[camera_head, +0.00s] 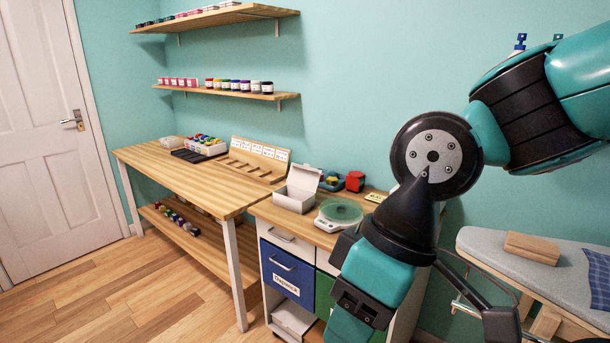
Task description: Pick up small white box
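A small white box (295,196) with its lid raised stands on the wooden top of the drawer cabinet, left of a white scale. It looks empty, though its inside is only partly visible. My arm comes in from the upper right, bends at a black joint and runs down past the bottom edge, right of the box and apart from it. My gripper itself cannot be made out, so its state does not show.
The scale (338,217) with a green plate stands close by the box. Blue and red items (355,181) stand behind. A long wooden table (190,183) is at left, an ironing board (480,246) at right. Open wooden floor (150,300) lies at the front left.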

